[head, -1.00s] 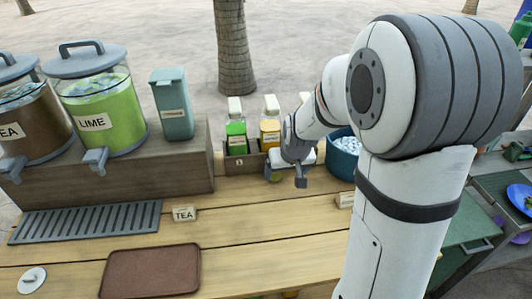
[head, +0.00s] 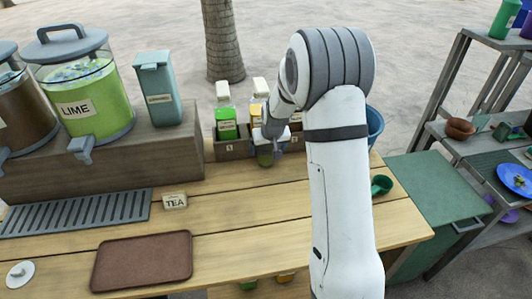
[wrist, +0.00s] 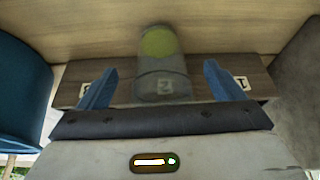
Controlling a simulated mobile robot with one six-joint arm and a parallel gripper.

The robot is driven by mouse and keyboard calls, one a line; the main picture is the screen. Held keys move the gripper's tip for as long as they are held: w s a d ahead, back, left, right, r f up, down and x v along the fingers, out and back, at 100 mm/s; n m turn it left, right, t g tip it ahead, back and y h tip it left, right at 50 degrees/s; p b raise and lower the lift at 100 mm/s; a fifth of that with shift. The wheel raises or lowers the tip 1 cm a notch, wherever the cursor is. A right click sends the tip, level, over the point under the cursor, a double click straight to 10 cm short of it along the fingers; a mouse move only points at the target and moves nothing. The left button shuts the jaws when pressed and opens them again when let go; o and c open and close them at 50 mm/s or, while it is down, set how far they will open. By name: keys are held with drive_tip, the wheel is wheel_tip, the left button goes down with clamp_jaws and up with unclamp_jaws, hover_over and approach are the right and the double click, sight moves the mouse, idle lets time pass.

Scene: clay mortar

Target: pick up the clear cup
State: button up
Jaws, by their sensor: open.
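The clear cup (wrist: 165,72) shows in the wrist view as a grey, see-through cylinder with a rounded green patch at one end. A label on the wooden rack seems to show through it. In the head view a greenish part of it (head: 265,157) shows just below my gripper (head: 271,141), in front of the rack. My gripper is open. In the wrist view its two blue fingers (wrist: 160,68) lie on either side of the cup, with a visible gap on each side. The arm hides part of the rack area in the head view.
The wooden rack (head: 228,148) with bottles stands close behind the cup. A blue bin (head: 375,125) stands right of it, partly behind my arm. A green scoop (head: 381,185) lies at the counter's right. A tea sign (head: 175,200) and brown tray (head: 143,262) are at front left.

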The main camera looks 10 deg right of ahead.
drive_tip(key=w, duration=0.4)
drive_tip(key=shift+a+f+p, duration=0.1)
drive_tip(key=shift+f+p, duration=0.1)
drive_tip(key=shift+p, duration=0.1)
drive_tip(key=shift+f, duration=0.4)
drive_tip(key=shift+c, duration=0.6)
drive_tip(key=c, duration=1)
drive_tip(key=shift+o, duration=0.2)
